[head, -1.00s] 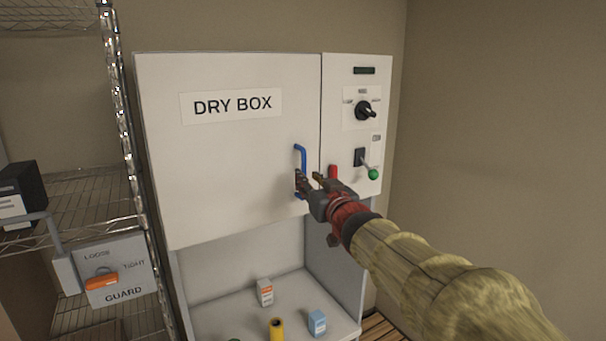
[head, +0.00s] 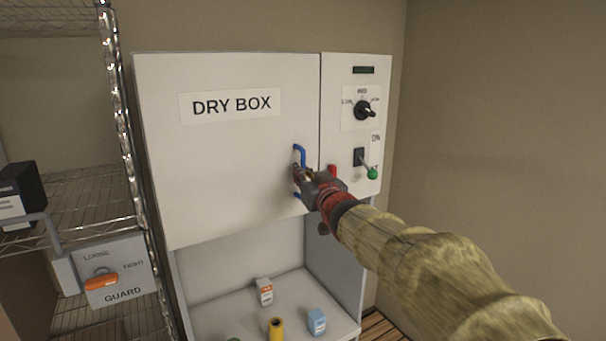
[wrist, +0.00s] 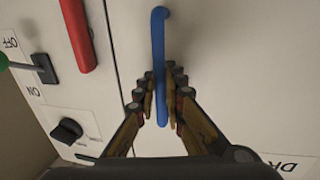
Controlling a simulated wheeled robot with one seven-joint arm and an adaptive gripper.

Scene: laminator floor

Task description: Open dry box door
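The white dry box door (head: 225,170) carries a "DRY BOX" label and sits flush with the panel beside it, closed. Its blue upright bar handle (head: 300,155) is near the door's right edge. My gripper (head: 300,176) is at the lower part of this handle and hides some of it. In the wrist view the blue handle (wrist: 158,45) runs between the two fingers of my gripper (wrist: 161,98). The fingers are drawn in close on both sides of it and appear to clasp it.
A red handle (wrist: 78,35) is close to the blue one. The control panel has a black knob (head: 364,111) and a green-tipped lever (head: 372,173). Small boxes and a yellow cylinder (head: 276,329) stand on the shelf below. A wire rack with a guard plate (head: 118,275) is at left.

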